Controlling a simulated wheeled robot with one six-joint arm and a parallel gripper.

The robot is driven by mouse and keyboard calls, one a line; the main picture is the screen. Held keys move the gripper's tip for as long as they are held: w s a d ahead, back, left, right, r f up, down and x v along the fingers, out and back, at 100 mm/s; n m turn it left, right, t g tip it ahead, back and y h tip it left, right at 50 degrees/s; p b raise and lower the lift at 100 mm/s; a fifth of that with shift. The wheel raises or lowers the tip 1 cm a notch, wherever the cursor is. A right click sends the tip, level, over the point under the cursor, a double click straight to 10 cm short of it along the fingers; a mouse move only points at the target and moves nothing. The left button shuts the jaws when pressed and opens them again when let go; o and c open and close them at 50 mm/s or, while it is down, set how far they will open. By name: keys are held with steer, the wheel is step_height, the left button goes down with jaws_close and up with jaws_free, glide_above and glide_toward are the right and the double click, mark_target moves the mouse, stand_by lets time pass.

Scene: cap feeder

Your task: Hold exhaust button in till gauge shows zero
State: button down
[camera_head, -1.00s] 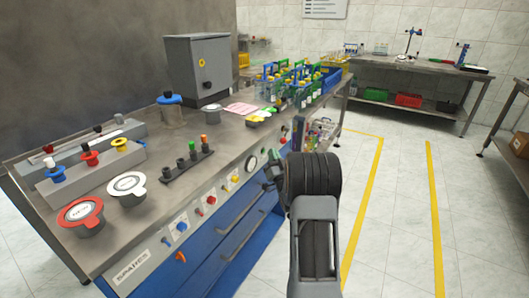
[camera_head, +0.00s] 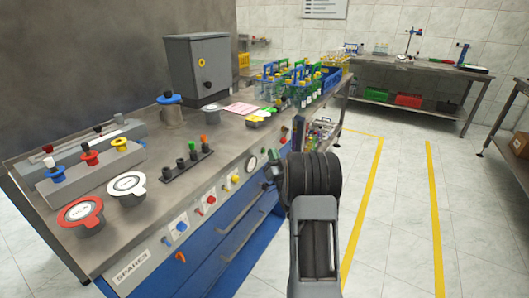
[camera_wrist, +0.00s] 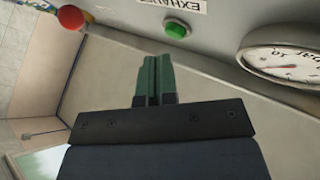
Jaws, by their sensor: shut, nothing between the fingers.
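The exhaust button (camera_wrist: 177,29) is a small round green button on the grey panel in the wrist view, below an upside-down EXHAUST label (camera_wrist: 171,3). The white round gauge (camera_wrist: 288,64) is partly cut off at the right of that view; its needle reading is not clear. The gauge also shows small on the bench front in the head view (camera_head: 252,163). My gripper (camera_wrist: 158,56) is shut and empty, its green fingertips just short of the button in the picture, with a visible gap. In the head view my gripper (camera_head: 272,166) is close to the panel, right of the gauge.
A red knob (camera_wrist: 71,17) stands out at the upper left in the wrist view. In the head view, blue, red and yellow panel controls (camera_head: 211,198) sit left of the gauge. A bottle crate (camera_head: 331,79) stands on the bench.

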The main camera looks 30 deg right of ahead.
steer(key=shift+w+a+b, duration=0.4)
steer(key=shift+w+b, duration=0.3)
steer(key=shift+b, duration=0.1)
stand_by(2.5)
steer(key=shift+s+d, duration=0.1)
steer(key=shift+s, duration=0.05)
steer(key=shift+s+d+b, duration=0.3)
steer(key=shift+s+b, duration=0.15)
steer(key=shift+s, duration=0.1)
steer(key=shift+s+d+b, duration=0.25)
steer(key=shift+s+d, duration=0.15)
steer(key=shift+s, duration=0.35)
steer(key=shift+s+d+b, duration=0.3)
steer(key=shift+s+d, duration=0.1)
steer(key=shift+s, duration=0.35)
steer(key=shift+s+d+b, duration=0.25)
steer(key=shift+s+d, duration=0.15)
steer(key=shift+s, duration=0.35)
